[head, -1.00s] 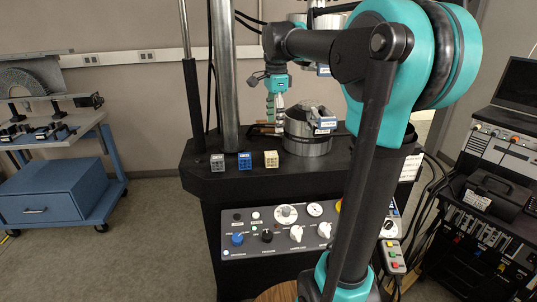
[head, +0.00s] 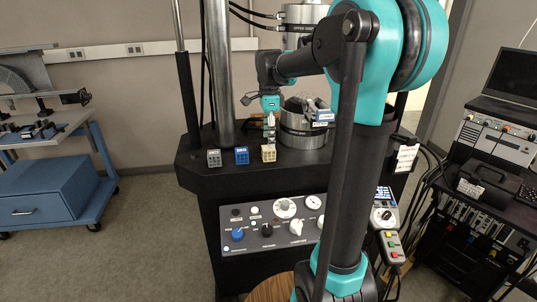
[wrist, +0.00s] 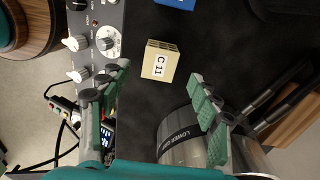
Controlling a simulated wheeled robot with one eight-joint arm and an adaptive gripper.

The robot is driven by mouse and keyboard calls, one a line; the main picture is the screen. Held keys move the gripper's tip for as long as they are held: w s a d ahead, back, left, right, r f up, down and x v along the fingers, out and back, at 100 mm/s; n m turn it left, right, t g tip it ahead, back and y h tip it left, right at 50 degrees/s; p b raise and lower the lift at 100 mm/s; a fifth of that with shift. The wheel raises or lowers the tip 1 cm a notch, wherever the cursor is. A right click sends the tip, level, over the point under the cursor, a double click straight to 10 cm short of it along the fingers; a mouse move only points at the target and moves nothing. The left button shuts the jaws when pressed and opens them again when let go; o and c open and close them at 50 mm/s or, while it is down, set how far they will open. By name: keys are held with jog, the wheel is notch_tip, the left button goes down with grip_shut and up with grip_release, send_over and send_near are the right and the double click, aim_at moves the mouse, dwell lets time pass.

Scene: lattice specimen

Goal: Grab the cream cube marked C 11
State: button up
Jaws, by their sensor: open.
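The cream cube marked C 11 (wrist: 160,62) sits on the black machine table (wrist: 142,108), its label legible in the wrist view. In the head view the cream cube (head: 268,154) is the rightmost of a row of three, near the table's front edge. My gripper (head: 270,132) is just above and behind it, pointing down. In the wrist view my gripper's green fingers (wrist: 158,74) are spread wide and empty, with the cube between and slightly beyond the tips.
A blue cube (head: 241,156) and a grey cube (head: 214,158) stand to the left. The metal cylinder labelled lower grip (wrist: 178,142) is close to the right finger. A control panel (head: 270,222) lies below the table's front edge.

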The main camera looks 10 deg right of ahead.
aim_at(269, 153)
jog(key=shift+a+f, duration=0.1)
jog(key=shift+f, duration=2.55)
jog(key=shift+c, duration=0.3)
jog(key=c, duration=1.1)
jog(key=shift+r, duration=0.1)
